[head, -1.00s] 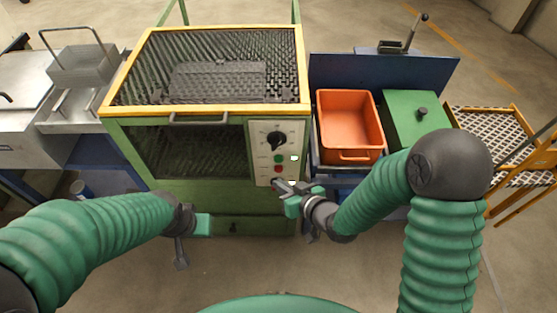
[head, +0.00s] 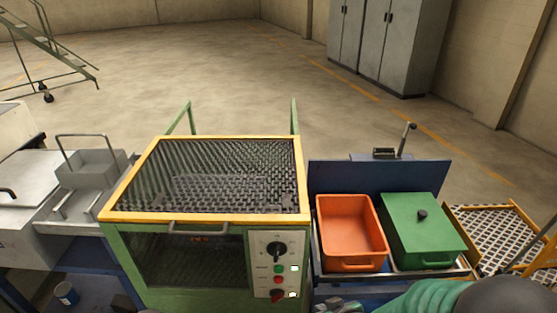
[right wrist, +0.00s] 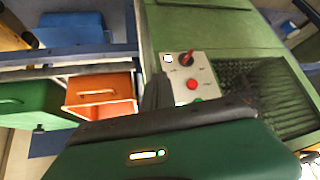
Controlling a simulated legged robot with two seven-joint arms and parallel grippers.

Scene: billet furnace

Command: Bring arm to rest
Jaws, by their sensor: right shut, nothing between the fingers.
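The green billet furnace (head: 120,262) stands in the middle of the head view, with a yellow top frame and a mesh top. Its control panel (head: 262,250) has a black knob, green and red buttons, a red knob low down and two lit white lamps. The panel (right wrist: 181,75) also shows in the right wrist view. My right gripper (head: 338,306) is at the bottom edge of the head view, right of the panel and apart from it. It is shut and empty. My left gripper is out of view.
An orange bin (head: 350,266) and a green lidded box (head: 425,220) sit right of the furnace, before a blue back panel (head: 330,180). A metal basket (head: 88,165) stands left. A yellow-framed mesh platform (head: 490,228) is far right.

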